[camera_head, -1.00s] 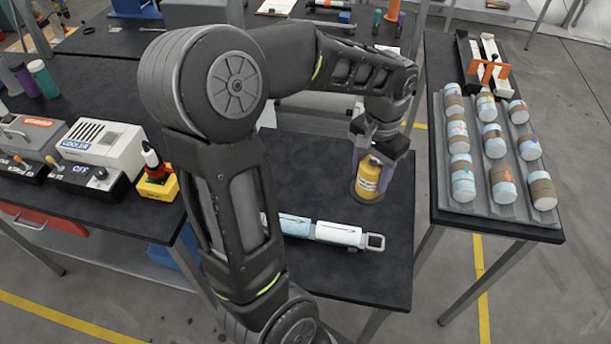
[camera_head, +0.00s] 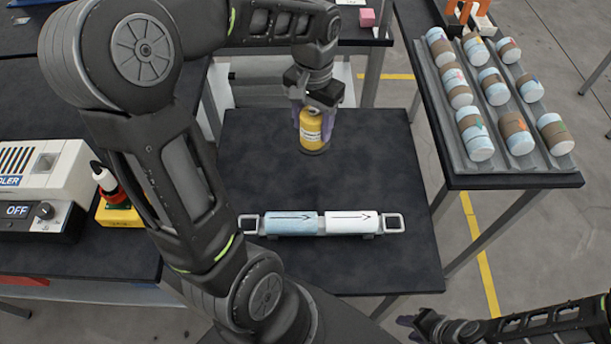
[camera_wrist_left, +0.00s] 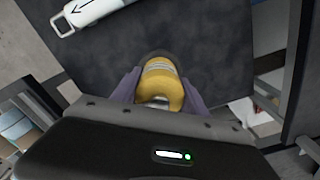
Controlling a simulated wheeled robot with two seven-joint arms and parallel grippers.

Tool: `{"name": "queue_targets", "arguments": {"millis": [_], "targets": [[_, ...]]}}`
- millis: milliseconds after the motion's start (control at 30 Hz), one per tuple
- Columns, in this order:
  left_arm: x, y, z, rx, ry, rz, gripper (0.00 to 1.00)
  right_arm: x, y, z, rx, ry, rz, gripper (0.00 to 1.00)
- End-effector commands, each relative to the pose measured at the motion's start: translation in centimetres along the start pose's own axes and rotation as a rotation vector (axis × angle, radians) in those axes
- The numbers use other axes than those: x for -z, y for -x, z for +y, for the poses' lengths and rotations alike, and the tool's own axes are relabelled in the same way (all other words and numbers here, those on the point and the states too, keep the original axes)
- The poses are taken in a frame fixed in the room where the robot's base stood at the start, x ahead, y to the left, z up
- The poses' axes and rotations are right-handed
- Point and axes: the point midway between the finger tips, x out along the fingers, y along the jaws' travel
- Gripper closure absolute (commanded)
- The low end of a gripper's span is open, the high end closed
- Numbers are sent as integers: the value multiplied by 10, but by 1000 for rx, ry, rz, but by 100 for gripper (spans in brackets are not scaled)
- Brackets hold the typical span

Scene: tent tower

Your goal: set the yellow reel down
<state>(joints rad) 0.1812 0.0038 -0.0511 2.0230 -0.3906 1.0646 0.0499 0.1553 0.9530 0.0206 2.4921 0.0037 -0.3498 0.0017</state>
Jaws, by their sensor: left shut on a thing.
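The yellow reel (camera_head: 311,132) is upright over the far middle part of the dark table (camera_head: 250,165). My left gripper (camera_head: 313,118) is shut on it from above, with a purple finger at each side. The reel also shows between the fingers in the left wrist view (camera_wrist_left: 161,80). A dark round shape lies at its foot; I cannot tell whether the reel touches the tabletop. My right gripper (camera_head: 412,323) is low at the right edge of the table's front, empty as far as I see; its finger opening is unclear.
A blue-and-white cylinder assembly (camera_head: 320,223) with square end loops lies across the table nearer to me. A grey rack (camera_head: 500,158) of banded cylinders stands on the right table. Tabletop around the reel is clear.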

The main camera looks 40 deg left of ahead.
Motion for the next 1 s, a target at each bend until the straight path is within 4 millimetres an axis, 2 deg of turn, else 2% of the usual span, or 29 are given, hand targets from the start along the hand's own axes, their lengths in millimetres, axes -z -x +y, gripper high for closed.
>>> {"name": "queue_targets", "arguments": {"millis": [33, 167, 667, 1000], "targets": [[0, -14, 0, 0, 1, 2, 100, 1, -13, 4, 3, 2, 2, 63], [0, -26, 0, 1, 1, 2, 100, 2, -23, 6, 7, 6, 6, 63], [0, -30, 0, 1, 1, -1, 100, 2, -23, 5, 9, 7, 8, 63], [-1, -82, 0, 0, 1, -3, 100, 2, -19, 4, 8, 6, 7, 63]]}}
